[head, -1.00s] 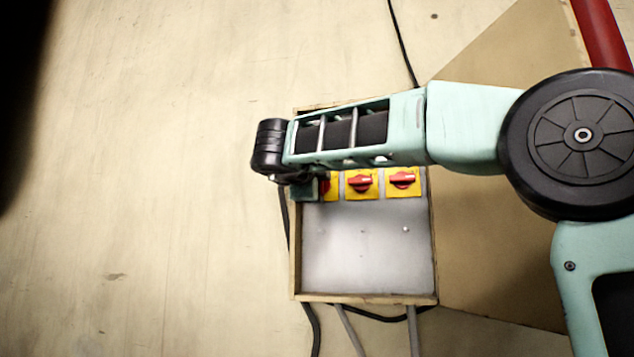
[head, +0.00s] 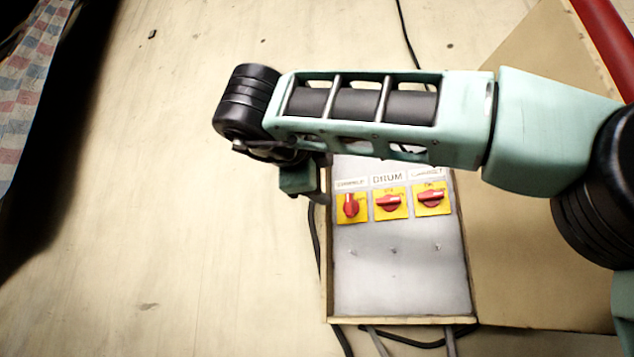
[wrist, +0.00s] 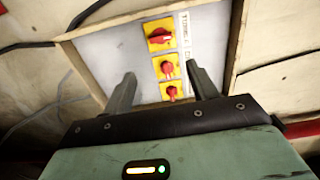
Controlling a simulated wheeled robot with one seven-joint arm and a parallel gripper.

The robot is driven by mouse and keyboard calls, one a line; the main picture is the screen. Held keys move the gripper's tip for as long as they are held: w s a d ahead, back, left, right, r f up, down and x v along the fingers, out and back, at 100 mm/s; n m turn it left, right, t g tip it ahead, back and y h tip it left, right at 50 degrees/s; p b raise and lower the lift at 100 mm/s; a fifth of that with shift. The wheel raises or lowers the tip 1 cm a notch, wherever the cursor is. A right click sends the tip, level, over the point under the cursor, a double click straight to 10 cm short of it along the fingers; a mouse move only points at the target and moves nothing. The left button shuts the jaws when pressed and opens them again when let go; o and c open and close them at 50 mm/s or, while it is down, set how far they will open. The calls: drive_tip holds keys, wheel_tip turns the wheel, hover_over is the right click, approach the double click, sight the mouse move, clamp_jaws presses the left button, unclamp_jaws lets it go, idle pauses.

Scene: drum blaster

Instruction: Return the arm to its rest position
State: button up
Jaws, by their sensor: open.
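My gripper (wrist: 165,90) shows in the wrist view with its two fingers spread apart and nothing between them. Beyond the fingers is a control panel with red rotary switches on yellow plates. In the head view my gripper (head: 300,180) hangs from the wrist at the panel's upper left corner, mostly seen from above. It is apart from the left switch (head: 351,207). That switch's knob stands upright, while the middle switch (head: 391,203) and right switch (head: 431,198) have their knobs lying sideways. My arm hides the panel's top edge.
The grey panel (head: 395,285) sits in a wooden frame, with cables leaving its lower edge. A brown board (head: 540,270) lies to its right and a red pipe (head: 606,45) is at the top right. A checked cloth (head: 25,95) hangs at the upper left. The pale surface left of the panel is clear.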

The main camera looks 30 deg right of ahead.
drive_tip(key=shift+s+a, duration=0.4)
drive_tip(key=shift+a, duration=0.15)
